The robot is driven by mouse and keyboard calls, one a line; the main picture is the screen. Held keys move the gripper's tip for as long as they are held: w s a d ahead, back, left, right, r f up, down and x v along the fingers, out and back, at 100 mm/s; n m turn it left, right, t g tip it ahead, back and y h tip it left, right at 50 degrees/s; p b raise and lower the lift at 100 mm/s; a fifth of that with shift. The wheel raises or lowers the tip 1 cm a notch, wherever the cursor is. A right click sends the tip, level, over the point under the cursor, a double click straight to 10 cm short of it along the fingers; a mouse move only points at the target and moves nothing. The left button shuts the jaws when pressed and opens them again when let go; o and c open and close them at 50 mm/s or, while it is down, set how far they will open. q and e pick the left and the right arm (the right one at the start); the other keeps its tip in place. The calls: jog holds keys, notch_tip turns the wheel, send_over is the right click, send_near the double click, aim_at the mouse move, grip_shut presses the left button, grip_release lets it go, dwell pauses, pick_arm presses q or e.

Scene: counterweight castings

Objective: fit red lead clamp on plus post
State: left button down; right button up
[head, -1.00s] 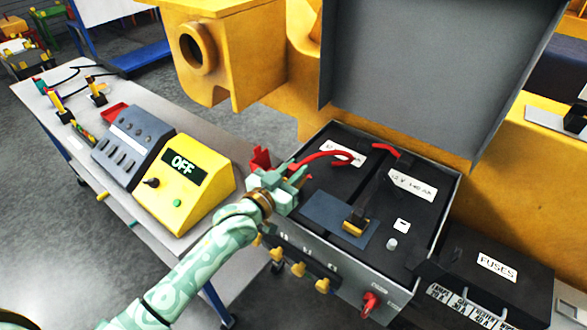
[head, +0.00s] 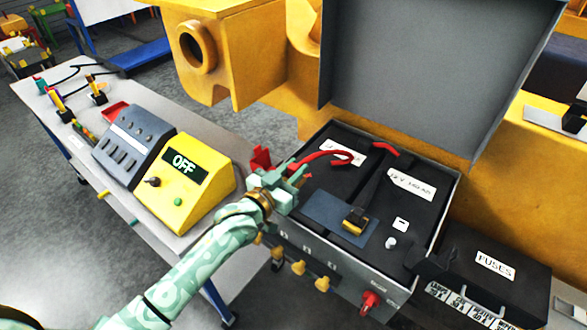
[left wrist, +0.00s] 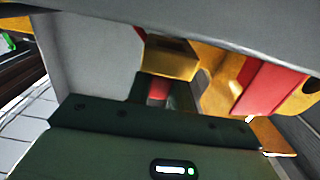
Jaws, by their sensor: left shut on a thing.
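My left gripper (head: 283,188) is at the left edge of the open battery box, shut on the red lead clamp (head: 261,159), whose red part sticks up beside the fingers. The red lead (head: 322,156) curves from there to the right over the battery. The fingers hide much of the clamp. In the left wrist view a red part (left wrist: 158,91) shows between dark surfaces, below a brass-coloured block (left wrist: 170,58). I cannot make out the plus post. A second red piece (head: 385,149) lies at the back of the box. My right gripper is not in view.
A black piece with a brass-coloured end (head: 354,222) rests on a blue-grey plate (head: 325,212) in the box. The raised grey lid (head: 415,65) stands behind. A yellow unit reading OFF (head: 190,185) is on the bench at left. A fuse box (head: 490,265) is at right.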

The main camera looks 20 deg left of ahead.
pick_arm(q)
jog(key=shift+p, duration=0.3)
jog(key=shift+f+b, duration=0.95)
jog(key=shift+f, duration=0.65)
jog(key=c, duration=1.2)
grip_release()
jog(key=shift+o, duration=0.2)
jog(key=v, duration=1.6)
jog(key=shift+s, duration=0.15)
